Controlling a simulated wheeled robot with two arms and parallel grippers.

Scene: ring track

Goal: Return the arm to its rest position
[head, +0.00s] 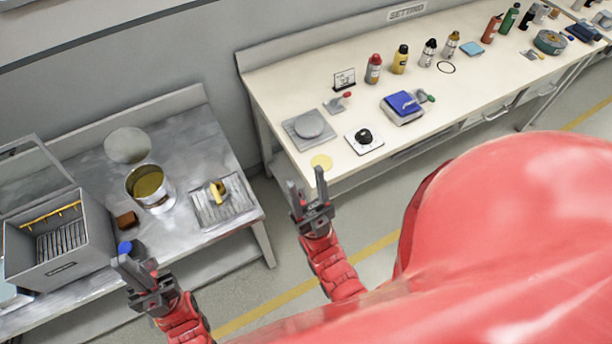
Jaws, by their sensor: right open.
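My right gripper (306,190) is raised in front of the cream bench, with its two fingers apart and nothing between them. My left gripper (130,258) is at the front edge of the grey metal table (235,225), just right of the grey crate. A small blue round thing (125,248) shows right at its fingertips. I cannot tell whether the fingers hold it or it lies behind them. Both red forearms reach up from the bottom of the head view.
The grey crate (88,252), a metal can (150,188), a brown block (127,220) and a tray with a yellow-handled tool (217,192) stand on the metal table. The cream bench (300,95) carries bottles, a scale (364,140) and a blue-topped device (405,105). Floor shows between the two.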

